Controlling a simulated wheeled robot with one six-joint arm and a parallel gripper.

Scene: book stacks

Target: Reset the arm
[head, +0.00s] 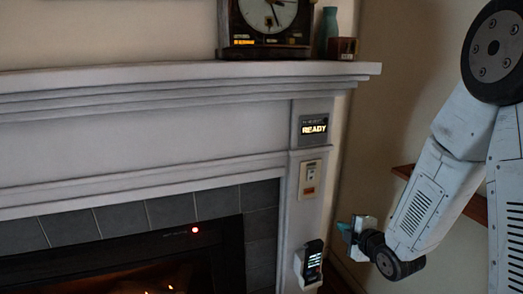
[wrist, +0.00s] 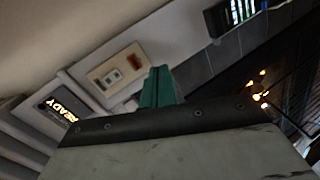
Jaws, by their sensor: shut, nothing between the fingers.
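My white arm comes in from the right in the head view and is bent at the elbow. My gripper (head: 347,232) is at its end, to the right of the fireplace's right pilaster, and looks apart from it. In the wrist view its teal fingers (wrist: 158,88) are together with nothing between them. Beyond the fingers the wrist view shows the pilaster, tilted, with a switch plate (wrist: 116,73) and a lit READY display (wrist: 60,111).
The READY display (head: 314,128), switch plate (head: 310,180) and a black handset-like device (head: 312,262) are on the pilaster. The mantel (head: 180,78) holds a clock (head: 265,22), a teal vase (head: 328,30) and a small box (head: 342,48). A brown ledge (head: 474,207) is behind my arm. A fire glows at lower left.

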